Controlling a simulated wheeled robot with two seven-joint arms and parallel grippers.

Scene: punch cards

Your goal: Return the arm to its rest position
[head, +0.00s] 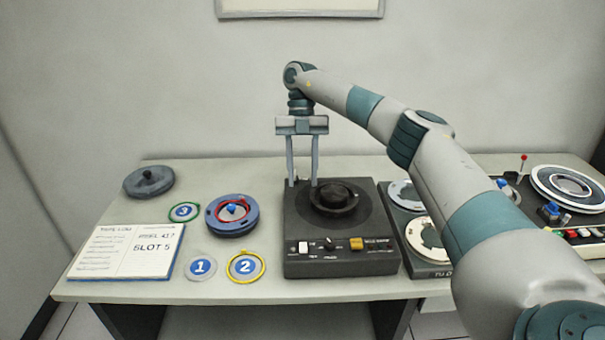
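My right arm reaches in from the right. Its gripper (302,183) points straight down over the left back part of a dark box-shaped device (342,269). The two fingers are apart with nothing seen between them. The fingertips are close to the device's top, left of its round black hub (334,196); I cannot tell whether they touch it. My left gripper is not in view.
On the table (130,288) lie an open notebook (128,251), a blue reel with a red ring (232,215), a grey disc (149,181) and numbered round markers (201,267). A tape unit (430,268) and a control panel (592,231) stand right, partly behind my arm.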

